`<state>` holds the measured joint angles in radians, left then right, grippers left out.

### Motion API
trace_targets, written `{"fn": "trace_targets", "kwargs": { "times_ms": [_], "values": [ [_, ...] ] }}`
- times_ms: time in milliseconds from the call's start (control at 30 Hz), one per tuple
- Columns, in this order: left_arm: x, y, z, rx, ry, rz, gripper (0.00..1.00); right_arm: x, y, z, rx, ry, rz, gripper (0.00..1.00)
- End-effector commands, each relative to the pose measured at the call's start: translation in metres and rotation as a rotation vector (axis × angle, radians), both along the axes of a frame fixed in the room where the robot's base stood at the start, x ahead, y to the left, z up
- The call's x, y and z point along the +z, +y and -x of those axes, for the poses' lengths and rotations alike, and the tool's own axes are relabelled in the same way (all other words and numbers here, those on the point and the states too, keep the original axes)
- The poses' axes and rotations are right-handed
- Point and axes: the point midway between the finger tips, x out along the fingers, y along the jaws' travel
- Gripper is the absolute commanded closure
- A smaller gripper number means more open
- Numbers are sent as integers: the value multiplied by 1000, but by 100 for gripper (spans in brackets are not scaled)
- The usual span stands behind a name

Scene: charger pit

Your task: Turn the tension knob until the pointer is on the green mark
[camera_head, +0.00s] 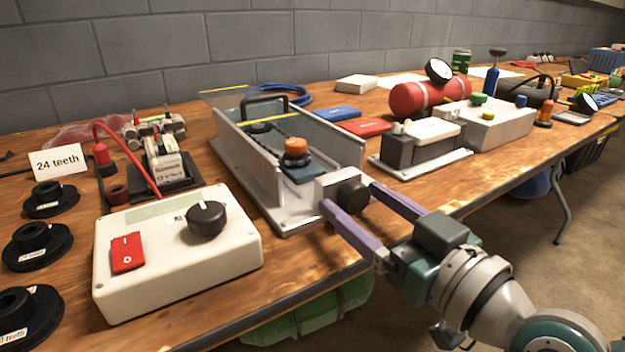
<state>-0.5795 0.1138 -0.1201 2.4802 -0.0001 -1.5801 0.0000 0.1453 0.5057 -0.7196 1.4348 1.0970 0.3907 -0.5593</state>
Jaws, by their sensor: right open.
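A black round knob (353,196), which looks like the tension knob, sits on the front of a pale block at the near end of a metal, open-topped rig (283,208). My right gripper (350,198) is open, with one purple finger to the left of this knob and the other to its right. I cannot tell whether either finger touches it. I cannot make out a pointer or a green mark at this knob. An orange knob (296,147) stands on a dark slide inside the rig. My left gripper is not in view.
A white control box (180,262) with a red switch and a black dial (207,219) stands left of the rig. Black pulleys (38,246) lie at the far left. A grey-and-white unit (420,145) and a red tank (418,97) stand to the right.

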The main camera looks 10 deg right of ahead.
Motion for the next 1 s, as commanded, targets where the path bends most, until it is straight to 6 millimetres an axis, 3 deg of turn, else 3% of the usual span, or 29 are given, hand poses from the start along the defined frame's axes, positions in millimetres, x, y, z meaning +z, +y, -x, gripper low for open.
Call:
{"fn": "trace_targets", "kwargs": {
  "times_ms": [233, 900, 1000],
  "values": [
    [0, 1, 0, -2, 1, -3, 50, 0, 0, -1, 0, 1, 0, 23],
    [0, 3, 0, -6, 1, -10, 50, 0, 0, 0, 0, 1, 0, 99],
    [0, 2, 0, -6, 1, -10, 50, 0, 0, 0, 0, 1, -1, 100]
  ]
}}
